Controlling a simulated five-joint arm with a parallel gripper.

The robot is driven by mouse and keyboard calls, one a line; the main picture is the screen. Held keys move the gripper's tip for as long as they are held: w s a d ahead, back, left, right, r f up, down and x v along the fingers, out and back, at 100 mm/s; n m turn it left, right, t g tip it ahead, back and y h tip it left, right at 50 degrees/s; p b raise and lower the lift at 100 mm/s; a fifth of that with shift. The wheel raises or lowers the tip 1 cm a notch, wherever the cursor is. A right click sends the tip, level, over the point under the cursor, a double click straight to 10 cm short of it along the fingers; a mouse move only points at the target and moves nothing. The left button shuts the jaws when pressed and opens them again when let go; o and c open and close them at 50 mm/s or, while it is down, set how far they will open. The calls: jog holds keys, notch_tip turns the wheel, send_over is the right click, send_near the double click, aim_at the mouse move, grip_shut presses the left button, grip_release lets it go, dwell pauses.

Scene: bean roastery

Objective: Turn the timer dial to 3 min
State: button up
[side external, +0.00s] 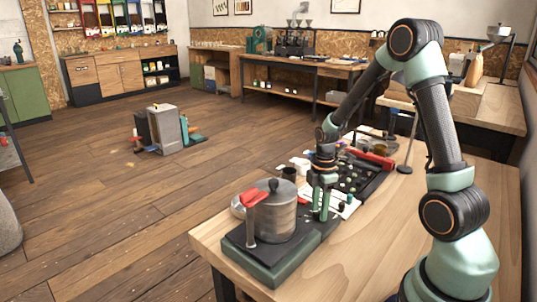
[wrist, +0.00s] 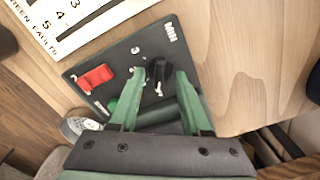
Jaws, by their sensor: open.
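The timer dial (wrist: 160,69) is a small black knob on a dark panel (wrist: 118,60) in the wrist view. The panel carries white marks, with "MIN" and a 3 legible; the dial's exact setting is too small to read. My gripper (wrist: 160,73) is open, one green finger on each side of the dial; whether they touch it I cannot tell. In the side view my gripper (side external: 322,214) points down at the table beside the grey lidded canister (side external: 278,214), and I cannot make out the dial there.
A white printed sheet (wrist: 72,22) lies near the panel. Dark trays and a red tool (side external: 371,159) lie behind. The wooden tabletop at right is clear.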

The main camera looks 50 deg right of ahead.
jog(key=shift+f, duration=0.1)
grip_shut()
